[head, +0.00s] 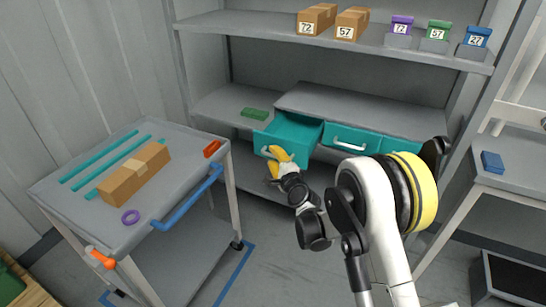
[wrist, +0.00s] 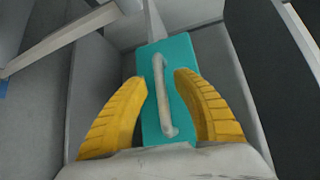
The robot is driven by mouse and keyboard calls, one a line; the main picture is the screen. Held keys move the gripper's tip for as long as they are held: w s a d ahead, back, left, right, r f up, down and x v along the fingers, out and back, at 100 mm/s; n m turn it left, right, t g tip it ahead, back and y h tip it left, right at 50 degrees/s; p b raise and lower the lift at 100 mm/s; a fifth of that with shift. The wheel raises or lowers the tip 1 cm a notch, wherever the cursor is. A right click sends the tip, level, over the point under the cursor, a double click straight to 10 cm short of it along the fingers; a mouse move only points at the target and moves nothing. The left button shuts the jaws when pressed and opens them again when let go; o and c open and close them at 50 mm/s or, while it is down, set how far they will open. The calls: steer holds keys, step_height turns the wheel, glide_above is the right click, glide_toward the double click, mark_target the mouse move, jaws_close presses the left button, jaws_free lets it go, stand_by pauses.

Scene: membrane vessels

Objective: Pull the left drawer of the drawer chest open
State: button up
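The drawer chest (head: 335,103) sits on a shelf of the grey rack, with a grey top and teal drawer fronts. Its left drawer (head: 287,136) stands pulled out, its inside showing. In the wrist view the teal drawer front (wrist: 180,62) has a pale bar handle (wrist: 163,95). My gripper (head: 274,160), with yellow ribbed fingers, is at this drawer's front. In the wrist view my gripper (wrist: 160,88) is open, one finger on each side of the handle, with gaps between. The middle drawer (head: 350,140) and right drawer (head: 402,151) are shut.
A green block (head: 254,114) lies on the shelf left of the chest. A grey cart (head: 95,222) with a cardboard box (head: 134,174) and blue handle (head: 190,200) stands at the left. A table (head: 510,165) stands at the right.

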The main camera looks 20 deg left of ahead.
steer(key=v, duration=1.1)
steer(key=shift+s+d, duration=0.25)
steer(key=shift+s, duration=0.05)
steer(key=shift+r, duration=0.1)
steer(key=s+d+r+n+g+h, duration=0.1)
steer(key=s+d+r+n+h, duration=0.2)
steer(key=d+r, duration=0.55)
steer(key=s+d+r+n+g+h, duration=0.1)
steer(key=s+d+r+n, duration=0.4)
steer(key=d, duration=0.6)
steer(key=s+d+n+g+h, duration=0.3)
steer(key=s+d+h, duration=0.3)
steer(key=s+d, duration=1.3)
steer(key=shift+s+d+f+h, duration=0.3)
steer(key=shift+d+f+h, duration=0.15)
steer(key=shift+d, duration=0.35)
steer(key=shift+a, duration=0.15)
